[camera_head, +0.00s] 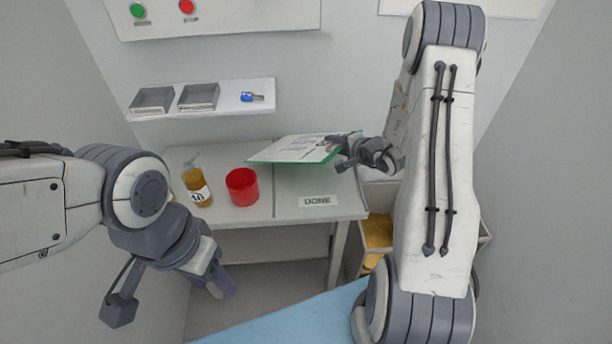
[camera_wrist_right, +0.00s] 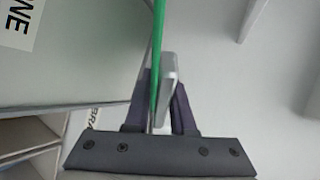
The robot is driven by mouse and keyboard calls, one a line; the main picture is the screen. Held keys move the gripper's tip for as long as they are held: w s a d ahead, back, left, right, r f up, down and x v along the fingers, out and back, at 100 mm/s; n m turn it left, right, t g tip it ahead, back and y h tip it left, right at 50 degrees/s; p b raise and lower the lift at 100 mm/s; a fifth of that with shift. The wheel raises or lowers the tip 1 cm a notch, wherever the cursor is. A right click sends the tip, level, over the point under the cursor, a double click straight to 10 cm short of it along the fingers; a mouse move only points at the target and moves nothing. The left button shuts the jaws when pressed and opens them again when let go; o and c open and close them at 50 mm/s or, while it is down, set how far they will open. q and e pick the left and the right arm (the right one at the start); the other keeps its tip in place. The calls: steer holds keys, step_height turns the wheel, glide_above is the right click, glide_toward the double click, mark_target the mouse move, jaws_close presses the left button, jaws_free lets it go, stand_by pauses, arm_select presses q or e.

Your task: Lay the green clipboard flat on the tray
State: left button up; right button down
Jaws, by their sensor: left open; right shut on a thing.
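The green clipboard (camera_head: 296,148) carries white printed sheets and is tilted above the back right part of the table. My right gripper (camera_head: 349,147) is shut on its right edge. In the right wrist view the clipboard (camera_wrist_right: 157,50) shows edge-on as a thin green strip between the fingers (camera_wrist_right: 164,105). A grey-green surface with a DONE label (camera_head: 318,201) lies below and in front of the clipboard; I cannot tell whether it is a separate tray. My left gripper (camera_head: 222,284) is open and empty, low in front of the table.
A red cup (camera_head: 242,187) and an amber bottle (camera_head: 196,187) stand on the table's left part. A wall shelf (camera_head: 232,107) holds two grey trays (camera_head: 199,96) and a small blue item (camera_head: 251,97). A bin with yellow contents (camera_head: 378,233) is right of the table. The surface around the DONE label is clear.

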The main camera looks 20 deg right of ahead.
steer(key=c, duration=0.9)
jaws_free()
steer(key=v, duration=0.8)
